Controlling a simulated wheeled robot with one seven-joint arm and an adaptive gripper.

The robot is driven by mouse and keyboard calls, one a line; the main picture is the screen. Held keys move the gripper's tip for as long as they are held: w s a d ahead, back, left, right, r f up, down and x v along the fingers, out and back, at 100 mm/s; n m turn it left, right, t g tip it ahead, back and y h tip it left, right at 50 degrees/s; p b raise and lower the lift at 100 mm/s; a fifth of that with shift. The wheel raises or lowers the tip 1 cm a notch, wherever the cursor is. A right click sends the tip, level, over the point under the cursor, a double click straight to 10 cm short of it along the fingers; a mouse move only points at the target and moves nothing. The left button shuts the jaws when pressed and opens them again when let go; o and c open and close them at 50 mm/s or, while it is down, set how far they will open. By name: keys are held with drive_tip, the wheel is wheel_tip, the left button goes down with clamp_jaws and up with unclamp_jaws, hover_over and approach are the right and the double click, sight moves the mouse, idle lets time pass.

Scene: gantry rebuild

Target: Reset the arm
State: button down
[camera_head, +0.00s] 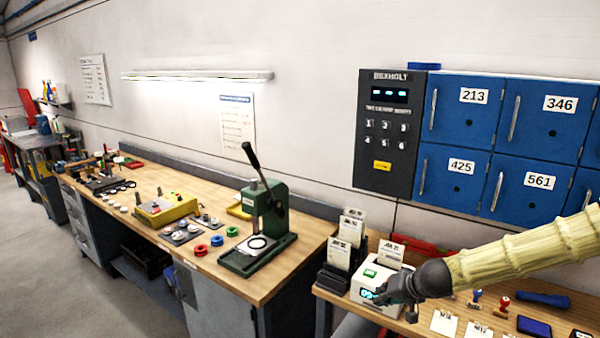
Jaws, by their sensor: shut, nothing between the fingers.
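My arm comes in from the right edge in a pale yellow ribbed sleeve with a dark wrist. My gripper (384,295) is at the end of it, shut and empty, at the lower right of the view. It appears in front of a small white device (366,284) with a green label and a lit display. I cannot tell whether the gripper touches the device. The fingers are small and partly lost against the dark wrist.
A green lever press (262,225) stands on the wooden workbench (313,228). Blue numbered lockers (450,130) and a dark keypad panel (388,130) hang on the wall above. Card holders (345,245) stand beside the white device.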

drive_tip(key=s+a+f+g+h+b, duration=0.1)
drive_tip(key=s+f+g+b, duration=0.1)
drive_tip(key=s+f, duration=0.8)
drive_tip(key=s+a+f+g+h+b, duration=0.1)
drive_tip(key=s+f+g+b, duration=0.1)
drive_tip(key=s+f, duration=0.8)
drive_tip(key=s+d+f+n+g+h+b, duration=0.1)
drive_tip(key=s+f+b, duration=0.2)
drive_tip(key=s+f, duration=0.6)
drive_tip(key=s+d+f+n+g+h+b, duration=0.1)
drive_tip(key=s+f+g+b, duration=0.1)
drive_tip(key=s+f, duration=0.8)
drive_tip(key=s+b, duration=0.1)
drive_tip(key=s, duration=0.7)
drive_tip(key=shift+f, duration=0.25)
